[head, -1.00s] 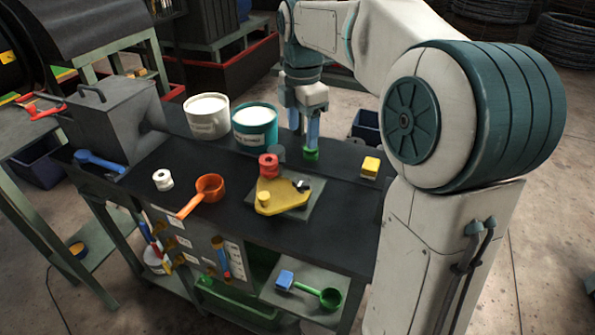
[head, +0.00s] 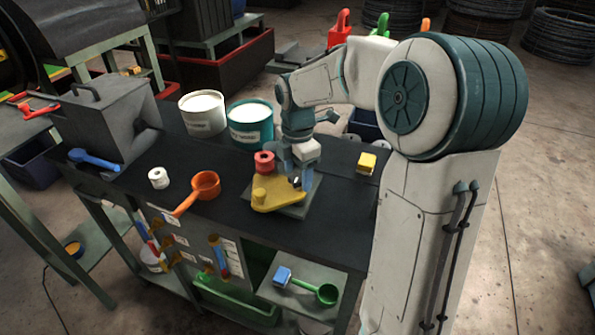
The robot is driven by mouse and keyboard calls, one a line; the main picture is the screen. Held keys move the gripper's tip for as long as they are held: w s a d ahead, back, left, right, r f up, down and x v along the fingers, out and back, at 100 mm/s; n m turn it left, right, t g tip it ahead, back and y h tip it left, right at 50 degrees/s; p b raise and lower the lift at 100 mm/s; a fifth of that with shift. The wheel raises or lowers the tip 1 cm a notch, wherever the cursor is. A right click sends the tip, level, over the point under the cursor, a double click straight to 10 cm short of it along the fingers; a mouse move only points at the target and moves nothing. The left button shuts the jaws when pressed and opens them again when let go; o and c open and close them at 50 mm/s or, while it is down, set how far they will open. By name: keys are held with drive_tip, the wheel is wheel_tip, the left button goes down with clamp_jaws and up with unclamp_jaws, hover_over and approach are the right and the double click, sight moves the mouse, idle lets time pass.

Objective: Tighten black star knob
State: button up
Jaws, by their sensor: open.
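The black star knob (head: 296,182) is on the right part of a yellow plate (head: 268,199), which lies on a grey base (head: 301,207) on the dark bench. Only a small dark part of the knob shows; my gripper hides the rest. My gripper (head: 297,184) points down over the right end of the plate, right at the knob. Its jaws are open. I cannot tell whether the fingers touch the knob or stand around it.
A red spool (head: 264,162) stands just behind the plate. A teal tub (head: 251,128) and a white tub (head: 203,114) stand behind it. A yellow block (head: 367,163) is to the right. An orange ladle (head: 205,186) and white roll (head: 158,178) are left. The bench front is clear.

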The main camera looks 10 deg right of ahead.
drive_tip(key=c, duration=1)
